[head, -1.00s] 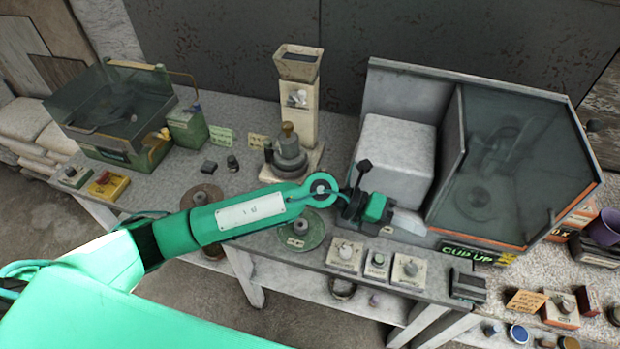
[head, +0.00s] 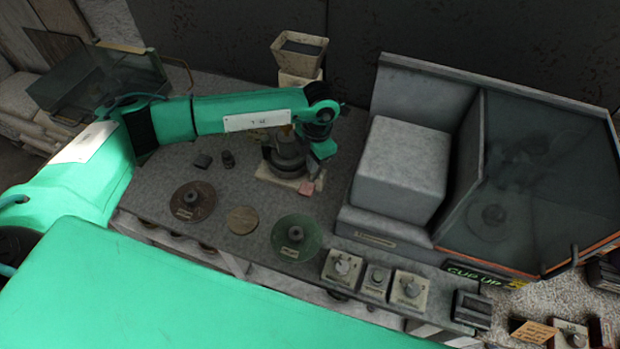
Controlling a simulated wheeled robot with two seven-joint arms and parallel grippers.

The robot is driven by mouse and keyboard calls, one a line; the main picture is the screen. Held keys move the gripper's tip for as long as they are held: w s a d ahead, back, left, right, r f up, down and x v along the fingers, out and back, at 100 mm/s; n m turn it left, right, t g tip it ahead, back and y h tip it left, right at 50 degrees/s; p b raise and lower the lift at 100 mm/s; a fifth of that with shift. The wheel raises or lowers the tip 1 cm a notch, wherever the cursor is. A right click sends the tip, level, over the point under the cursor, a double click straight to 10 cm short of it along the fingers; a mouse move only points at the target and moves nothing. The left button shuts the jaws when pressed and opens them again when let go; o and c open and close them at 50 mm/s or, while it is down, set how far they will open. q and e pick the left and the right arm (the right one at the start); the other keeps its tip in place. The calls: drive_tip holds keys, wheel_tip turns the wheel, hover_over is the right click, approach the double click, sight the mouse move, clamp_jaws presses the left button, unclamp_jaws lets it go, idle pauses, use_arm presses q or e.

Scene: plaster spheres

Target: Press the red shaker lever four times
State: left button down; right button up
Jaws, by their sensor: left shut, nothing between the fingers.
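My left gripper (head: 323,145) is seen from above over the back middle of the bench, its fingers shut and empty. It is in front of the cream hopper stand (head: 299,55) and partly covers it. Under and beside it is a grey round machine (head: 287,155) on a cream base. A small pink-red piece (head: 306,188) shows at the right front of that base, just below the gripper. I cannot tell whether it is the red shaker lever; no other red lever is clear. I cannot tell whether the gripper touches anything. My right gripper is out of view.
A large grey cabinet with a clear door (head: 530,180) and a pale block (head: 402,165) fill the right. Along the front are a brown disc (head: 194,201), a green disc (head: 297,238) and knob boxes (head: 342,267). My left arm covers part of the glass tank (head: 110,75).

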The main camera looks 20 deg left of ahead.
sight(308, 187)
use_arm(q)
drive_tip(key=shift+s+a+f+b, duration=0.15)
drive_tip(key=shift+f+b, duration=0.15)
drive_tip(key=shift+f, duration=0.4)
drive_tip(key=shift+s+a+f+b, duration=0.1)
drive_tip(key=shift+f+b, duration=0.35)
drive_tip(key=shift+f, duration=0.9)
drive_tip(key=shift+s+a+f+b, duration=0.1)
drive_tip(key=shift+f+b, duration=0.35)
drive_tip(key=shift+f, duration=0.9)
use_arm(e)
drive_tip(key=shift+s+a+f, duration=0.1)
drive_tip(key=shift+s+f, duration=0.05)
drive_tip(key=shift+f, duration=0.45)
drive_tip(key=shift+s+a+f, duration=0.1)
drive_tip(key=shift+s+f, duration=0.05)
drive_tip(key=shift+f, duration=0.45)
